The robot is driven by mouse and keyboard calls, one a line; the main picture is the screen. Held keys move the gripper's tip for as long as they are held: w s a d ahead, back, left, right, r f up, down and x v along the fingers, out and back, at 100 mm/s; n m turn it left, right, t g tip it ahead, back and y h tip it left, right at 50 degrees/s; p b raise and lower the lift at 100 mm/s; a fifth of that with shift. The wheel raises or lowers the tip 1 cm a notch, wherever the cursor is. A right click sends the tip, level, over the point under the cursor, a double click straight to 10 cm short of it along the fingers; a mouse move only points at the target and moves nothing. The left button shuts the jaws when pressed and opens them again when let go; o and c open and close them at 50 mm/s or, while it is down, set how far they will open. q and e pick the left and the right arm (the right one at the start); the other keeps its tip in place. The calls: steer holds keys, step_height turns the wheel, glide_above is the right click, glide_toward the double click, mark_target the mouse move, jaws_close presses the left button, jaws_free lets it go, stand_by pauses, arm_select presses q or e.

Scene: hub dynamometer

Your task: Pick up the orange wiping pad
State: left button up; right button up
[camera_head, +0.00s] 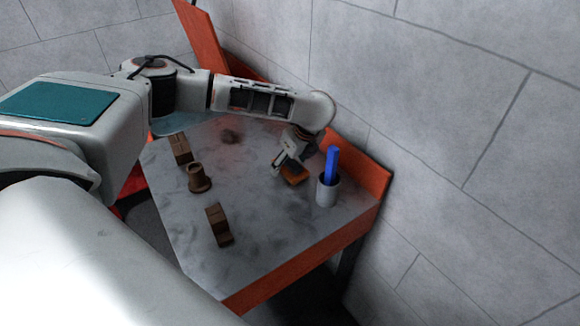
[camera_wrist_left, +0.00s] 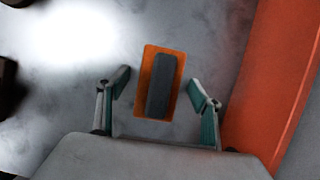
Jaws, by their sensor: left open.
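The orange wiping pad (camera_head: 295,177) lies on the grey tabletop in the head view, partly hidden by my left gripper. In the left wrist view the pad (camera_wrist_left: 144,103) is an orange rectangle with a dark grey block on top, slightly tilted. My left gripper (camera_head: 281,173) is above and beside the pad, pointing down at the table. In the left wrist view its two fingers (camera_wrist_left: 160,88) are open, one on each side of the pad, with gaps between. I cannot tell the exact height above the table. My right gripper is not in view.
A grey cup (camera_head: 327,191) with a blue item (camera_head: 332,163) stands just right of the pad. A brown spool-shaped part (camera_head: 198,178) and brown blocks (camera_head: 218,225) stand on the left and front. An orange raised edge (camera_head: 359,166) runs along the wall side.

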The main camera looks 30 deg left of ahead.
arm_select(q)
steer(key=c, duration=1.2)
step_height(320, 180, up, 20)
steer(key=shift+r, duration=0.1)
steer(key=shift+o, duration=0.6)
